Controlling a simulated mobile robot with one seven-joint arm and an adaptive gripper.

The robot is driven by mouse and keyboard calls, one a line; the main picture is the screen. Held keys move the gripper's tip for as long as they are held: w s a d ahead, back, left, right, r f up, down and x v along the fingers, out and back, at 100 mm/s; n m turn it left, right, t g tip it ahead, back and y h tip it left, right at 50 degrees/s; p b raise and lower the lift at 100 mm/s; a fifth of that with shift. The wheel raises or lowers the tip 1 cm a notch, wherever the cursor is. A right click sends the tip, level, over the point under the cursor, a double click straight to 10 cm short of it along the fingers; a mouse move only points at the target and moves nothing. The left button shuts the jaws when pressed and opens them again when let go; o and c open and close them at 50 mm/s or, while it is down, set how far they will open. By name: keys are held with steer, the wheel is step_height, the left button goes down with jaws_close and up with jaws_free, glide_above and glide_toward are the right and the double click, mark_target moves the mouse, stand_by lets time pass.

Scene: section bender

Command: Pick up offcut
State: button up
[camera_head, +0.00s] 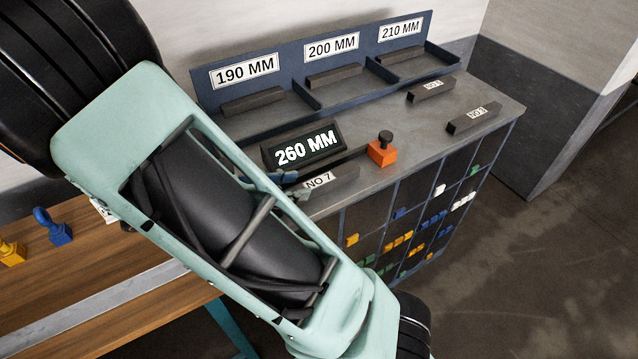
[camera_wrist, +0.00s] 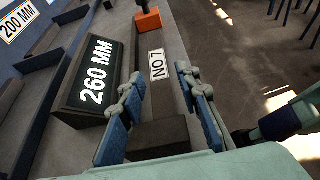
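The offcut marked NO 7, a dark bar with a white label (camera_wrist: 158,98), lies on the grey bench top. Its labelled end also shows in the head view (camera_head: 340,181), with the rest hidden behind my arm. My gripper (camera_wrist: 161,80) is open, with one blue-padded finger on each side of this bar in the wrist view. I cannot tell whether either pad touches it. In the head view only part of my gripper (camera_head: 290,183) shows beside the bar. Two more labelled dark offcuts lie farther right, one (camera_head: 431,90) near the rack and one marked NO 5 (camera_head: 473,119).
A 260 MM display (camera_head: 303,146) stands close to my left finger. An orange block with a dark knob (camera_head: 382,151) stands beyond the bar. A blue rack (camera_head: 285,60) labelled 190, 200 and 210 MM holds dark bars along the wall. The bench's front edge is close.

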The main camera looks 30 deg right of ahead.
mark_target(316, 182)
steer(key=shift+w+x, duration=0.2)
steer(key=shift+x, duration=2.85)
steer(key=shift+a+f, duration=0.1)
jaws_close()
